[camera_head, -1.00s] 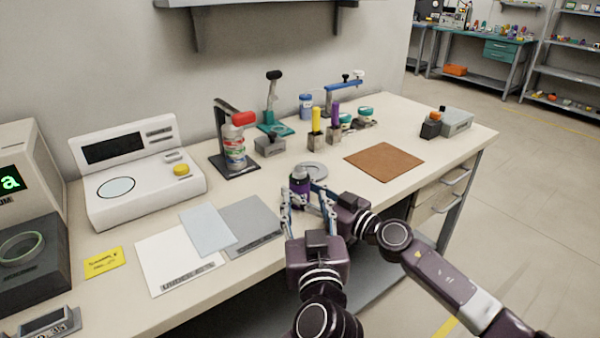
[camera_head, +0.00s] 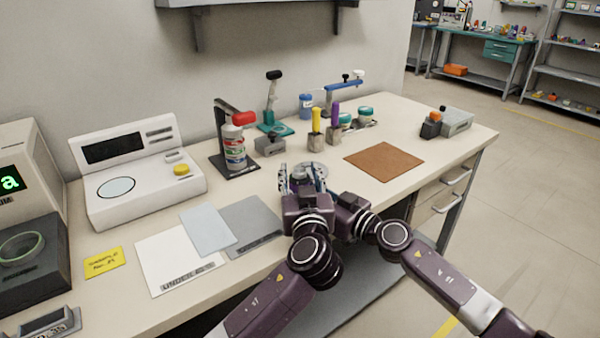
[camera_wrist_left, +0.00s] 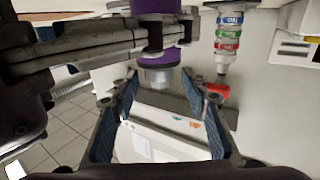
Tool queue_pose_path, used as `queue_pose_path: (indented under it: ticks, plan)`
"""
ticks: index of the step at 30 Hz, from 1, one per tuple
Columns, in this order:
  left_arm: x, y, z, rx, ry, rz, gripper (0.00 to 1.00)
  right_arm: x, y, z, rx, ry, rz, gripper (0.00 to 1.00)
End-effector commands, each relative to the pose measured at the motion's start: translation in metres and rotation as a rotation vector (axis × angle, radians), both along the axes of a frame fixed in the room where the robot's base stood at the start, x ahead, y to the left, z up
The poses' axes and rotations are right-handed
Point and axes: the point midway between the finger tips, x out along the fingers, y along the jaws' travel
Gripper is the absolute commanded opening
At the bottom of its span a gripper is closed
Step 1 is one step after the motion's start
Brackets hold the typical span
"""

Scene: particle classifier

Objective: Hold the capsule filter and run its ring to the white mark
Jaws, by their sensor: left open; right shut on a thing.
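The capsule filter (camera_wrist_left: 172,58) has a purple body and a grey, ring-like end (camera_wrist_left: 158,76) in the left wrist view. My right gripper (camera_wrist_left: 152,40) comes in from the left there and is shut on the purple body. My left gripper (camera_wrist_left: 157,90) is open, its blue-padded fingers on either side of the grey end, with gaps visible. In the head view my left gripper (camera_head: 302,178) largely hides the filter and my right gripper's fingers. I cannot make out a white mark on the filter.
On the bench, a stand with a red top (camera_head: 243,118) holds a banded bottle (camera_head: 234,150) behind left. A brown mat (camera_head: 384,161) lies to the right. A grey sheet (camera_head: 250,222) and a white sheet (camera_head: 175,262) lie to the left. Purple and yellow-handled tools stand behind.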

Motion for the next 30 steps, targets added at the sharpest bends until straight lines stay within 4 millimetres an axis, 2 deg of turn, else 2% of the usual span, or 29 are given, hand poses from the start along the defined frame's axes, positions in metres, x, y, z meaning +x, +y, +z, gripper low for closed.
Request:
queue_pose_path:
  ticks: [2, 13, 20, 30]
  plan:
    - [-0.0001, 0.0001, -0.0001, 0.000, 0.000, 0.000, 0.40, -0.0001, 0.0001, -0.0005, -0.001, 0.001, 0.000, 0.00]
    - [-0.0004, 0.0001, -0.0002, 0.000, 0.000, 0.000, 0.00, -0.0001, 0.0000, -0.0006, -0.001, 0.001, 0.000, 0.00]
    - [0.0002, 0.0014, -0.0017, 0.000, 0.005, -0.022, 0.00, -0.0001, -0.0001, -0.0006, -0.001, 0.001, 0.000, 0.00]
    - [0.0008, 0.0057, -0.0038, 0.000, 0.009, -0.194, 0.00, -0.0004, 0.0002, -0.0004, -0.001, 0.000, 0.001, 0.00]
